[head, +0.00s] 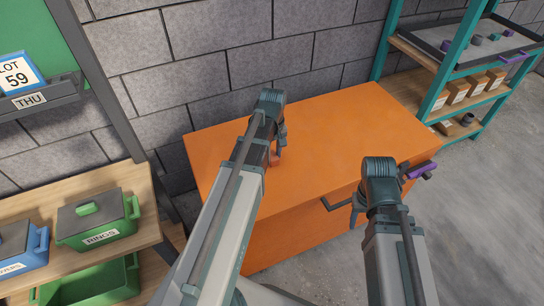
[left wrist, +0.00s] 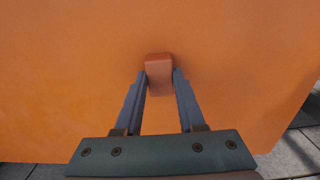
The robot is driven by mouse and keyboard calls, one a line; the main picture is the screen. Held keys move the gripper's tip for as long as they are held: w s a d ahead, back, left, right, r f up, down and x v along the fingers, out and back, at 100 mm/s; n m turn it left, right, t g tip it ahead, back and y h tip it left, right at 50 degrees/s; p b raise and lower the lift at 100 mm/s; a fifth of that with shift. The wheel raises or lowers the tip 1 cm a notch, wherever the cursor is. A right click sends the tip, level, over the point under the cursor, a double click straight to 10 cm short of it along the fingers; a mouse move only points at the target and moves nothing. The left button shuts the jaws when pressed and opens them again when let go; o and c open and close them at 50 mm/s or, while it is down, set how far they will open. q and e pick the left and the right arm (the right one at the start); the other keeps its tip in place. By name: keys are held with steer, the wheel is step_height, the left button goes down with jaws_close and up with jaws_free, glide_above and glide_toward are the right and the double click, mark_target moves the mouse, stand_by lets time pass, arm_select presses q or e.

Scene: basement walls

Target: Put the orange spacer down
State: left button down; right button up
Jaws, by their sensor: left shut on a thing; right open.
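The orange spacer (left wrist: 159,75) is a small rounded block between the two fingertips of my left gripper (left wrist: 159,82) in the left wrist view. The fingers are shut on its sides. In the head view my left gripper (head: 277,152) points down over the top of the large orange chest (head: 345,135), towards its left part. There the spacer is mostly hidden by the gripper. I cannot tell whether the spacer touches the chest top. My right gripper (head: 356,207) is open at the chest's front edge, with its fingers partly hidden.
The chest top is bare right of my left gripper. A shelf with bins, including a green one (head: 98,222), stands left. A teal rack (head: 445,75) stands right, beside clear floor.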

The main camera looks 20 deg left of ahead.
mark_target(273, 156)
arm_select(q)
steer(key=shift+r, duration=0.1)
steer(key=c, duration=0.5)
jaws_free()
step_height(273, 156, up, 12)
steer(key=p, duration=1.2)
steer(key=s+d+m, duration=0.6)
steer(key=d, duration=0.4)
steer(key=s+d+m+y, duration=0.1)
steer(key=s+d+m, duration=0.5)
steer(key=d, duration=0.5)
steer(key=shift+s+m, duration=0.4)
steer(key=shift+m, duration=0.3)
steer(key=shift+r, duration=0.1)
